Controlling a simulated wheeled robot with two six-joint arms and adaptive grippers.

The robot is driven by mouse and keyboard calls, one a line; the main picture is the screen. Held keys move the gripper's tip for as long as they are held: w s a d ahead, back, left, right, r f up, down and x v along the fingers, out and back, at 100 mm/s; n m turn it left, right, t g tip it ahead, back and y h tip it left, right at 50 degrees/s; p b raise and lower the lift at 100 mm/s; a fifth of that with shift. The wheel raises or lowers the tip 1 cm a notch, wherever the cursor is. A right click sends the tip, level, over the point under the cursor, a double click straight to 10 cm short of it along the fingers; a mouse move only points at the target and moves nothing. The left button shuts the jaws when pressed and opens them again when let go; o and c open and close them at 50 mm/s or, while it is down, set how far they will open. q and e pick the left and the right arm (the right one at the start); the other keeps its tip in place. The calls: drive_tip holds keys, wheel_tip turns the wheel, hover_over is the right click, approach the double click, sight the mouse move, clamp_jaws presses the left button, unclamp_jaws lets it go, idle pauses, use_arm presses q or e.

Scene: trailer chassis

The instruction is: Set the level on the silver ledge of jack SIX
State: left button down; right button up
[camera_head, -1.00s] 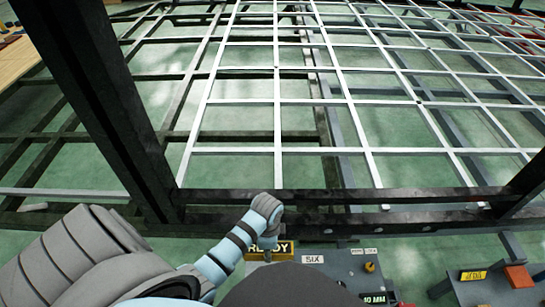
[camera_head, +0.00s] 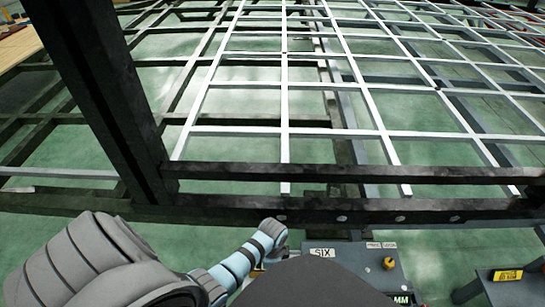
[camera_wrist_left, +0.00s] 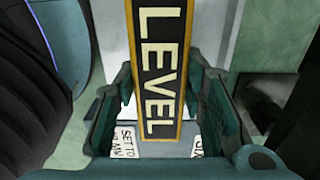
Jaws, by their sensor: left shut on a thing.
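My left gripper (camera_wrist_left: 160,105) is shut on the level (camera_wrist_left: 160,65), a black bar with a yellow border and the word LEVEL in pale letters. In the left wrist view the level runs lengthwise between the two fingers, above a grey surface. Jack SIX (camera_head: 345,262) is a grey block with a white SIX label (camera_head: 322,253) and stands just right of my left wrist in the head view. The SIX label also shows at the lower right in the left wrist view (camera_wrist_left: 197,147). I cannot clearly make out the silver ledge. My right gripper is out of view.
A black frame beam (camera_head: 350,213) crosses just beyond the jack, with a thick dark post (camera_head: 95,100) at the left. A yellow knob (camera_head: 389,263) sits on the jack's right side. Another grey unit with a yellow label (camera_head: 507,275) stands at the lower right.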

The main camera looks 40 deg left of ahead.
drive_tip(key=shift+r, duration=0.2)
use_arm(q)
drive_tip(key=shift+f, duration=0.15)
drive_tip(key=c, duration=1)
unclamp_jaws()
drive_tip(key=shift+c, duration=0.2)
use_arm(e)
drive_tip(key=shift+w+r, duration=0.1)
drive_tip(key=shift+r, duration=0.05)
use_arm(q)
wheel_tip(320, 180, up, 3)
drive_tip(key=shift+r+p, duration=0.1)
drive_tip(key=shift+p, duration=1.15)
wheel_tip(320, 180, up, 9)
drive_tip(key=p, duration=0.5)
drive_tip(key=shift+p, duration=0.4)
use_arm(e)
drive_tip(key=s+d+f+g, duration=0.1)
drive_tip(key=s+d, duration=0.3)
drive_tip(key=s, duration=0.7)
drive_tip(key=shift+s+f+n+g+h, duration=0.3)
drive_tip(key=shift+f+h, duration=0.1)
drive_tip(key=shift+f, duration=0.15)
